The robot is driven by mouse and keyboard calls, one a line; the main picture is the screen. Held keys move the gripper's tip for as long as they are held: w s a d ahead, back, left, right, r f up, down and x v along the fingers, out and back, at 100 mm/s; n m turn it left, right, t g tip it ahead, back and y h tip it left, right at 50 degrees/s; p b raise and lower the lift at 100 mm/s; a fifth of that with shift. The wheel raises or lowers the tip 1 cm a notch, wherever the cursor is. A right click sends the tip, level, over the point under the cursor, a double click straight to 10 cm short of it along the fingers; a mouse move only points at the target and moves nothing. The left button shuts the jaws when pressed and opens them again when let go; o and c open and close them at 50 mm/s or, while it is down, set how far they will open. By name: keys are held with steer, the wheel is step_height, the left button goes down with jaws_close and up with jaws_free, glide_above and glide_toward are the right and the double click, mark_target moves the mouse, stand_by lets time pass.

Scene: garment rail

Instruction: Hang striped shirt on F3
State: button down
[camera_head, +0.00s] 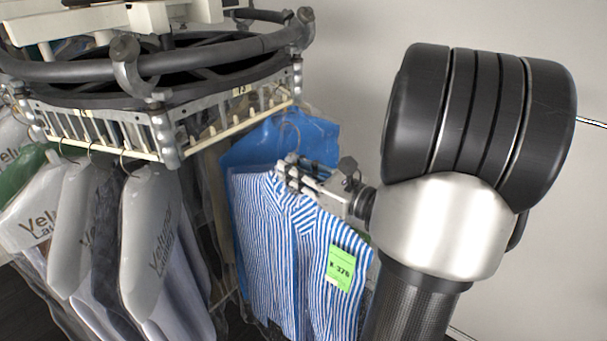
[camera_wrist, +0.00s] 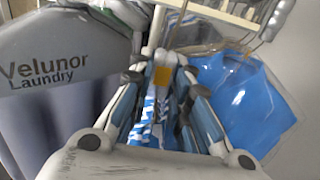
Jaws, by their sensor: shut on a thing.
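The blue-and-white striped shirt (camera_head: 285,250) hangs from my gripper (camera_head: 287,172) in the head view, in front of a blue garment. It carries a green tag (camera_head: 341,268) that seems to read K 376. My gripper is shut at the shirt's collar; the hanger hook is not clear. In the wrist view, blue-and-white stripes (camera_wrist: 150,112) show between the fingers (camera_wrist: 167,62). The carousel rail (camera_head: 215,128) is above and left of my gripper, with a small label (camera_head: 241,90) that looks like F3. The shirt appears apart from the rail.
A blue garment in plastic (camera_head: 312,135) hangs right behind the shirt and also shows in the wrist view (camera_wrist: 240,100). Several grey Velunor Laundry covers (camera_head: 150,240) hang at left. A pale wall is at right.

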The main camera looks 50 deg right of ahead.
mark_target(254, 171)
steer(key=shift+w+a, duration=0.2)
steer(key=shift+w, duration=1.7)
steer(key=shift+w+a, duration=0.15)
steer(key=shift+w, duration=1.7)
steer(key=shift+w, duration=0.3)
steer(key=shift+w+a+b, duration=0.2)
steer(key=shift+w+b, duration=0.3)
steer(key=shift+w, duration=1.9)
steer(key=shift+f+b, duration=1.3)
steer(key=c, duration=1.4)
jaws_free()
steer(key=shift+s+d+p, duration=0.15)
steer(key=shift+s+d, duration=0.2)
steer(key=shift+s, duration=3.8)
steer(key=shift+s+d+p, duration=0.2)
steer(key=shift+s+d, duration=0.1)
steer(key=shift+s, duration=3.9)
steer(key=shift+s+d+p, duration=0.15)
steer(key=shift+s+d, duration=0.2)
steer(key=shift+s, duration=3.8)
